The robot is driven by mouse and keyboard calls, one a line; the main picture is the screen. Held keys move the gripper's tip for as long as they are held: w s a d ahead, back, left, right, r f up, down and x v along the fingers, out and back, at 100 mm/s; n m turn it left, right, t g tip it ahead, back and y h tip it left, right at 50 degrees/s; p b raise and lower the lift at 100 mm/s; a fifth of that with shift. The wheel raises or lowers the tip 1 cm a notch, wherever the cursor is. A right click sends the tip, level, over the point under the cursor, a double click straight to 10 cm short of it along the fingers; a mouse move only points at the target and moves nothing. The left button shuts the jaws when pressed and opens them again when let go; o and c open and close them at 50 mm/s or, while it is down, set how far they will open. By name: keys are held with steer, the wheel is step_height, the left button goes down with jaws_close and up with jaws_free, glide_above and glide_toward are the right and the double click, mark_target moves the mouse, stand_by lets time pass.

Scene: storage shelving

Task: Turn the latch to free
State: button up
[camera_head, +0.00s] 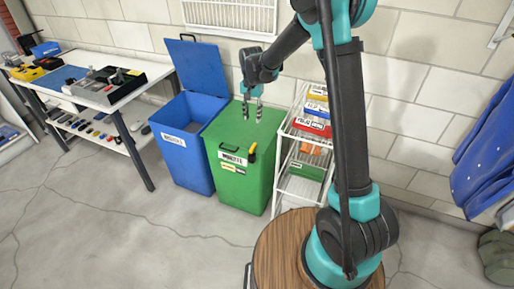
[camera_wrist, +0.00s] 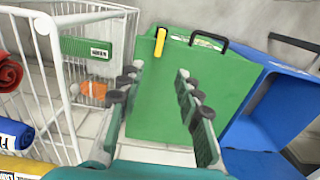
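A yellow latch with a dark end (camera_head: 252,153) is on the upper front of the green bin (camera_head: 228,183), right of the black handle (camera_head: 231,148). The green bin's lid is down. In the wrist view the yellow latch (camera_wrist: 160,42) shows at the far edge of the green lid, left of the handle (camera_wrist: 209,33). My gripper (camera_head: 252,112) is over the green lid, pointing down, with its fingers apart and nothing between them. In the wrist view my gripper (camera_wrist: 156,72) is open, and the latch lies beyond the fingertips, apart from them.
A blue bin (camera_head: 180,153) with its lid raised stands left of the green bin. A white wire rack (camera_head: 280,172) with boxes stands close on the right. A workbench (camera_head: 112,98) with tools is at the left. The floor in front is clear.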

mark_target(253, 146)
step_height(253, 146, down, 17)
steer(key=shift+r, duration=0.1)
stand_by(0.4)
steer(key=shift+c, duration=0.3)
jaws_close()
